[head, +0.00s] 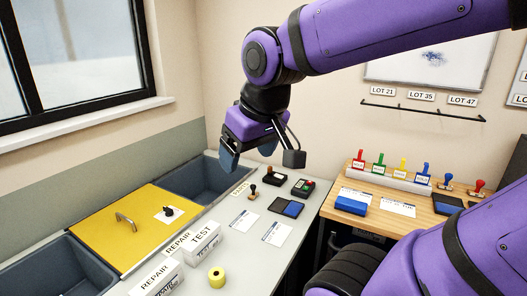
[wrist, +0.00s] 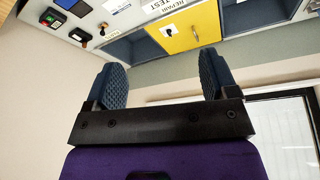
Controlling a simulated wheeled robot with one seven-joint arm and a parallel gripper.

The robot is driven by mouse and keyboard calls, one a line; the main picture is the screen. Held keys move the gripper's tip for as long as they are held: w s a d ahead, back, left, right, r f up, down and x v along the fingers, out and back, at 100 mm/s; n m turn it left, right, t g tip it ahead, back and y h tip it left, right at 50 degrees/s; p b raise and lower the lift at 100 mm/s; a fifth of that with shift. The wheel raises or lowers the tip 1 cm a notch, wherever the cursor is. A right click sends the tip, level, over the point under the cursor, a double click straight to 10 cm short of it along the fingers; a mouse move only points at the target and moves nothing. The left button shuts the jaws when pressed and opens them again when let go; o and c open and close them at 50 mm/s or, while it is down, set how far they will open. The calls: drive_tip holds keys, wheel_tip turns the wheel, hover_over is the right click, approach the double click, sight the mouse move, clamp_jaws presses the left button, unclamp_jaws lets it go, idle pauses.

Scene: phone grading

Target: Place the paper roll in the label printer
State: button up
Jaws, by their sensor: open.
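A yellow roll (head: 216,278), which looks like the paper roll, stands on the grey counter at the front, beside the white REPAIR and TEST boxes. Two small black devices lie further back: one with an orange-red part (head: 273,177) and one with green and red marks (head: 303,187). I cannot tell for sure which is the label printer. They also show at the upper left of the wrist view, the first (wrist: 80,35) below the second (wrist: 52,18). My gripper (head: 248,155) is open and empty, high above the back of the counter, far from the roll. Its two blue fingers (wrist: 162,82) are wide apart.
A yellow panel with a handle (head: 152,222) lies between two dark bins. White boxes (head: 202,240) stand near the roll. A wooden table (head: 385,215) at the right bears coloured stamps. A stamp (head: 253,192), cards and a blue pad (head: 286,207) lie on the counter.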

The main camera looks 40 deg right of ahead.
drive_tip(key=shift+o, duration=0.5)
drive_tip(key=shift+t, duration=0.4)
drive_tip(key=s, duration=0.2)
drive_tip(key=s+r, duration=0.1)
drive_tip(key=s, duration=0.1)
drive_tip(key=shift+s+r, duration=0.15)
drive_tip(key=shift+r, duration=0.05)
drive_tip(key=m+g+y, duration=0.5)
drive_tip(key=m, duration=0.8)
hover_over(217, 273)
wheel_tip(217, 273, down, 29)
drive_tip(key=d+f+m+g, duration=0.1)
drive_tip(key=d+f+m, duration=0.25)
drive_tip(key=f, duration=1.05)
drive_tip(key=shift+w+x, duration=0.1)
drive_tip(key=shift+x, duration=2.3)
drive_tip(key=shift+w+x, duration=0.15)
drive_tip(key=shift+x, duration=2.25)
drive_tip(key=c, duration=1.1)
